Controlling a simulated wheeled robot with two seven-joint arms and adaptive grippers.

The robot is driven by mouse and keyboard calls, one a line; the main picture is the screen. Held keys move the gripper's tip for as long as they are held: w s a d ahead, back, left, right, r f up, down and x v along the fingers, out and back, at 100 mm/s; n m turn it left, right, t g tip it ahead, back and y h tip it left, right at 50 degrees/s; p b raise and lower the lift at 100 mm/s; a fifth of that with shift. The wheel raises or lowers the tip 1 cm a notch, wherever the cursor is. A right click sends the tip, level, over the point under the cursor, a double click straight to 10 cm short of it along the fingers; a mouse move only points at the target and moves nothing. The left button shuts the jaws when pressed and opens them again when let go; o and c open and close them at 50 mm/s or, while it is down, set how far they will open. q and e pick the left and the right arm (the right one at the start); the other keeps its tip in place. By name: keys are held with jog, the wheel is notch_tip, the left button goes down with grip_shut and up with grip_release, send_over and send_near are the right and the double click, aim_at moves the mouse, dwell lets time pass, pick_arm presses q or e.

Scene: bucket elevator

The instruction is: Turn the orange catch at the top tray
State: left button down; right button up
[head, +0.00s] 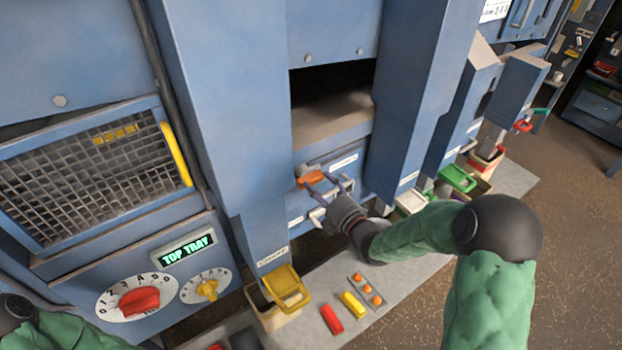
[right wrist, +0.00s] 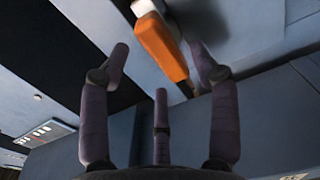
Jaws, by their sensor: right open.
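The orange catch (head: 311,177) sits on the blue front below the dark tray opening (head: 335,92). In the right wrist view the catch (right wrist: 165,50) is a slanted orange bar with a white end, lying between the spread fingertips. My right gripper (head: 329,187) is at the catch with its fingers open, one to each side; I cannot tell whether any finger touches it. The right gripper (right wrist: 157,52) shows its three purple-grey fingers apart in the wrist view. My left gripper is not in view; only part of that arm shows at the lower left.
A display (head: 187,249) reads TOP TRAY, above a red dial knob (head: 139,301) and a yellow knob (head: 207,289). A yellow-lidded bin (head: 285,288), red and yellow blocks and a strip of orange balls stand on the grey ledge (head: 400,268). Blue columns flank the opening.

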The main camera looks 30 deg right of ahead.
aim_at(314, 181)
jog(key=shift+w+a, duration=0.15)
jog(key=shift+w, duration=2)
jog(key=c, duration=1.2)
